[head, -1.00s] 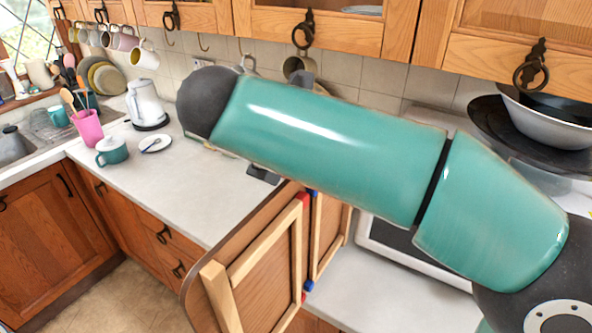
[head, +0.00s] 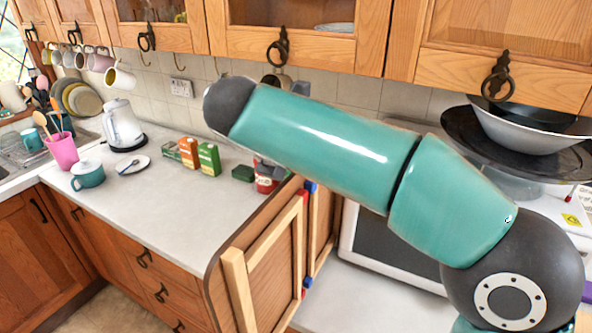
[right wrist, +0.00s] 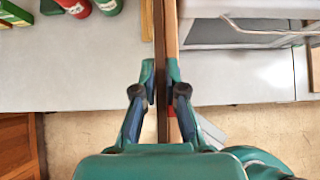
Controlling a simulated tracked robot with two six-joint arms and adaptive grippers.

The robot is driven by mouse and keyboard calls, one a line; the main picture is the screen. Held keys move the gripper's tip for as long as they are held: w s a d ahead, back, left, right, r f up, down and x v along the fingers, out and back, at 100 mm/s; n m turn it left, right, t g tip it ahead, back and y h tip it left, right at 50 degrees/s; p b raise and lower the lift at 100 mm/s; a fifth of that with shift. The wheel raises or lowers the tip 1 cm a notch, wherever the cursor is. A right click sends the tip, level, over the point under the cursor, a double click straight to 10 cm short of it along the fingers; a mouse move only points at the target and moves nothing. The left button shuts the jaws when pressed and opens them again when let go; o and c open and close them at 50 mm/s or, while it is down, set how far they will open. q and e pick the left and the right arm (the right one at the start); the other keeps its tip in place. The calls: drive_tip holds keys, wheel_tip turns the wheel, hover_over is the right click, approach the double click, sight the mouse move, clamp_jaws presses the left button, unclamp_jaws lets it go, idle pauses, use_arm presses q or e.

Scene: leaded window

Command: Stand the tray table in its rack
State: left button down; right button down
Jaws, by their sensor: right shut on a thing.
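The tray table (head: 272,277) is a folded brown wooden panel with a dark rounded edge and pale wooden legs, in the lower middle of the head view. It stands on edge, with red and blue fittings on its frame. In the right wrist view the tray table (right wrist: 160,60) is seen edge-on, and my right gripper (right wrist: 161,88) is shut on it, one finger on each side. In the head view my teal right arm crosses above it, and that gripper is hidden. I cannot make out the rack. My left gripper is not in view.
The counter (head: 160,205) holds a white kettle (head: 122,125), a teal pot (head: 88,174), a pink utensil holder (head: 62,152) and several small boxes (head: 188,153). A microwave (head: 390,250) stands right of the tray table. Wall cupboards hang above. Bare counter lies left of the panel.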

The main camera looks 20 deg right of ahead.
drive_tip(key=shift+w+d+f, duration=0.1)
drive_tip(key=shift+w+d, duration=1.15)
drive_tip(key=shift+d, duration=0.3)
drive_tip(key=shift+w+d+f, duration=0.1)
drive_tip(key=shift+w+d, duration=1.15)
drive_tip(key=shift+d, duration=0.25)
